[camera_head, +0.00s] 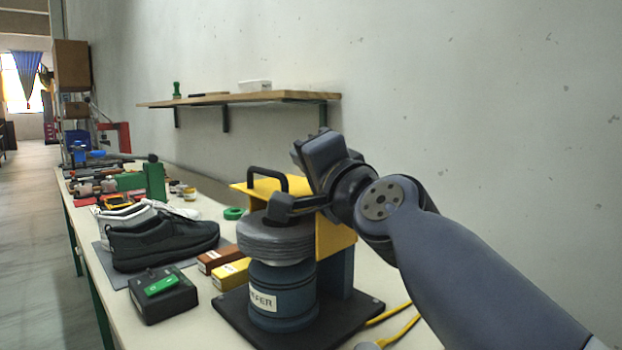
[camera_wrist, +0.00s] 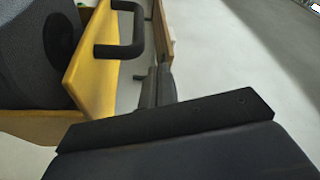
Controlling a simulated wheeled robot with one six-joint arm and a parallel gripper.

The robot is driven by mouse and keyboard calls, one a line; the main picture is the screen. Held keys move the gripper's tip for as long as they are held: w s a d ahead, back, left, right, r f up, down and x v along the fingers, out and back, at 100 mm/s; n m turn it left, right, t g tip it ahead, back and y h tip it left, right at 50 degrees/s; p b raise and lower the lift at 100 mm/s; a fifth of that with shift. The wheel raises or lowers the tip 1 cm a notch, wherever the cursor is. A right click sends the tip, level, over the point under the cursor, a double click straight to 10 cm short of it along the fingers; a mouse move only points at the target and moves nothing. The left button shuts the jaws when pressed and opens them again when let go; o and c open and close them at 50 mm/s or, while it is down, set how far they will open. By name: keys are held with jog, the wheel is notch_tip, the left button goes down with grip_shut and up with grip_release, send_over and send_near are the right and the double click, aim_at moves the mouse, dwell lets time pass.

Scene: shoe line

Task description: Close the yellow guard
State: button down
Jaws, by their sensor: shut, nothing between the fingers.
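The yellow guard (camera_head: 336,238) is on the grinding or buffing machine, behind and to the right of its round grey wheel (camera_head: 262,243). The wheel's near side shows uncovered. A black handle (camera_head: 268,173) rises from the guard's top at the left. In the wrist view the guard's yellow panel (camera_wrist: 92,75) slants beside the wheel, with the black handle (camera_wrist: 133,45) on it. My gripper (camera_wrist: 157,78) is shut and empty, just to the right of the panel and below the handle. Whether it touches the guard I cannot tell. In the head view my wrist hides part of the guard.
The machine stands on a black base plate (camera_head: 366,306). Left of it are a black box with a green switch (camera_head: 161,286), yellow and brown boxes (camera_head: 231,273), and a dark shoe (camera_head: 160,243). A wall shelf (camera_head: 240,98) is above. A yellow cable (camera_head: 398,330) lies at right.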

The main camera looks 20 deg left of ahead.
jog(key=shift+s+a+f+n+y+b, duration=0.25)
jog(key=shift+s+f+n+b, duration=0.3)
jog(key=shift+b, duration=0.35)
jog(key=shift+s+a+f+n+y+b, duration=0.15)
jog(key=shift+s+a+f+n+b, duration=0.3)
jog(key=shift+b, duration=0.4)
